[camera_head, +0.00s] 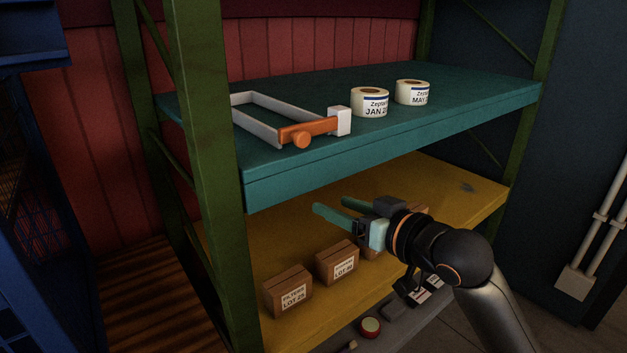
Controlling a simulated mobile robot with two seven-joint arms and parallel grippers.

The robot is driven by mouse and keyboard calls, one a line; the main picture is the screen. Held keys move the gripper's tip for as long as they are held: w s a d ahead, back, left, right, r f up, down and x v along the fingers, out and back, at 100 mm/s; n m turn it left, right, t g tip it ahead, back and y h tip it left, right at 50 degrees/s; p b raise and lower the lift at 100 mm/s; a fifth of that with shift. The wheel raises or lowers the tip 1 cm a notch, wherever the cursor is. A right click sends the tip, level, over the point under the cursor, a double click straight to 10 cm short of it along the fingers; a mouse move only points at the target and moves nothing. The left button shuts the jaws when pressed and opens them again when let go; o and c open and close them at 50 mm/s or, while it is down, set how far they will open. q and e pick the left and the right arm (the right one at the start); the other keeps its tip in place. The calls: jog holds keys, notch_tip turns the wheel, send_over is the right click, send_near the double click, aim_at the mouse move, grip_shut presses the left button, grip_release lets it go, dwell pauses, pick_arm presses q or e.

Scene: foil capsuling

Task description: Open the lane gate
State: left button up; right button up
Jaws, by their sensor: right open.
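The lane gate (310,131) is an orange bar with a round orange knob (301,140) at the front of a white-railed lane (258,118) on the teal upper shelf (220,151). The bar lies across the lane's front end, reaching a white block (340,120) at its right, so the gate looks closed. My right gripper (333,206) has pale green fingers spread apart with nothing between them. It is below the teal shelf's front edge, in front of the yellow shelf, lower and right of the knob. My left gripper is not in view.
Two label rolls (370,102) (412,93) stand on the teal shelf right of the lane. Several brown boxes (288,291) stand on the yellow shelf (245,245). A green post (205,150) rises left of the lane. Open space lies before the teal shelf's front edge.

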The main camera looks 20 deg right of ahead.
jog(key=s+r+n+t+b, duration=0.1)
jog(key=s+r+b, duration=0.2)
jog(key=r, duration=0.3)
jog(key=n+t+p, duration=0.1)
jog(key=p, duration=0.1)
send_near(305, 140)
jog(key=shift+y, duration=0.4)
jog(key=p+x, duration=0.3)
jog(key=x, duration=0.4)
jog(key=shift+w+d+f+p, duration=0.1)
jog(key=shift+d+f+p, duration=0.05)
jog(key=shift+p, duration=0.25)
jog(key=shift+w+a, duration=0.2)
jog(key=shift+w, duration=0.3)
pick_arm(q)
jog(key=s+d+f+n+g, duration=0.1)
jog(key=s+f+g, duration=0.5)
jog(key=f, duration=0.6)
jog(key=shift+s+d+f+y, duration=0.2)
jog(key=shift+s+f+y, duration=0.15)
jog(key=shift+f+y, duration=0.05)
